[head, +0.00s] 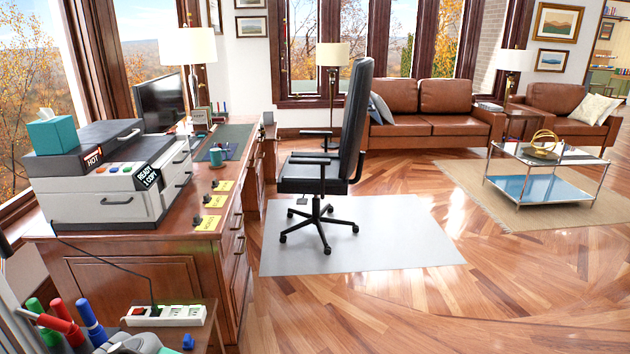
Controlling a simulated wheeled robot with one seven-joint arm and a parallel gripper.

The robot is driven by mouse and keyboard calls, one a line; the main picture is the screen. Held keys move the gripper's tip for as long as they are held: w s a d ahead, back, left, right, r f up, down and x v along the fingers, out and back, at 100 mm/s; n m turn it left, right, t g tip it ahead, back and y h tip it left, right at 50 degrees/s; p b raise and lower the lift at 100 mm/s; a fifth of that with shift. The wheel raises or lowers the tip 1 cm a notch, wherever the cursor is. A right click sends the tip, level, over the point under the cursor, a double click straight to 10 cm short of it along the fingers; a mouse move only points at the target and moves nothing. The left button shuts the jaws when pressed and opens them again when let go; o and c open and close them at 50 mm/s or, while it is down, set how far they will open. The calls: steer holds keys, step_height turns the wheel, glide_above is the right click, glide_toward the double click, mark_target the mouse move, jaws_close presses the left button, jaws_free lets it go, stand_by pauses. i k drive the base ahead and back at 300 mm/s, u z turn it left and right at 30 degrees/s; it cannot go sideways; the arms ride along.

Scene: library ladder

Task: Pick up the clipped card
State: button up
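Three yellow cards with black clips lie in a row along the right edge of the wooden desk (185,240). The nearest clipped card (207,224) has dark lettering too small to read surely. The middle clipped card (215,201) and the far clipped card (223,186) lie behind it. I cannot tell which one the task means. My gripper does not show clearly in the head view, and nothing is seen touching the cards.
A copier (100,200) with a tissue box (52,132) on top stands left of the cards. A mug (216,157) stands behind them. A power strip (165,315) and markers (62,325) are nearest. An office chair (325,170) stands on a mat (400,245); floor to the right is clear.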

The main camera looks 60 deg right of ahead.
mark_target(222, 186)
steer(key=z, duration=1.4)
